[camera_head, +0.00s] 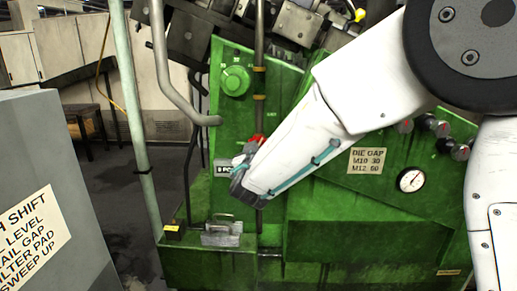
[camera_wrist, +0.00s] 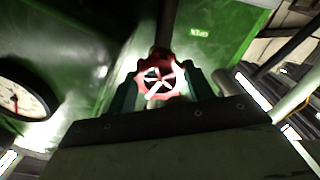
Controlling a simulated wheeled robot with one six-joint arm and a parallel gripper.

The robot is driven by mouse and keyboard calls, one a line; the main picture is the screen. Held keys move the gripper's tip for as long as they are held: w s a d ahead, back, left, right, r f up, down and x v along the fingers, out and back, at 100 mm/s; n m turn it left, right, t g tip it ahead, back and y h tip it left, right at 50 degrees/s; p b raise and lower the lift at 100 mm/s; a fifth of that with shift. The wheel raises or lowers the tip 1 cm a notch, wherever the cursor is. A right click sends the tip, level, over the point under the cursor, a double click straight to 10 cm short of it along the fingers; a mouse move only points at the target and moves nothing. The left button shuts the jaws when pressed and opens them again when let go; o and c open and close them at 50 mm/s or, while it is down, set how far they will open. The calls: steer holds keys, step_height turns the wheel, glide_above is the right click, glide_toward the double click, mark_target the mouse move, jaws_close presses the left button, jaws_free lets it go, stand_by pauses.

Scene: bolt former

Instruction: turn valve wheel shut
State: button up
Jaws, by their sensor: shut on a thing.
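The red valve wheel (camera_wrist: 150,68) sits between my gripper's two fingers in the wrist view. Its spokes show pale in bright light. My gripper (camera_wrist: 160,88) is shut on the wheel, with one dark green finger at each side of the rim. In the head view a small red part of the wheel (camera_head: 257,139) shows past the end of my arm. My gripper (camera_head: 246,165) is there too, in front of the green machine; most of the wheel is hidden behind it. A vertical pipe (camera_head: 260,80) runs down to the wheel.
The green machine (camera_head: 330,215) fills the middle. A round green dial (camera_head: 236,80) is above the wheel. A pressure gauge (camera_head: 411,180) and black knobs are to the right. A pale upright pole (camera_head: 135,120) and a grey cabinet (camera_head: 50,190) stand left.

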steer(key=shift+f+m, duration=0.1)
steer(key=shift+m, duration=0.4)
steer(key=o, duration=0.7)
steer(key=shift+s, duration=0.1)
steer(key=s, duration=0.7)
steer(key=shift+s, duration=0.35)
steer(key=shift+a, duration=0.15)
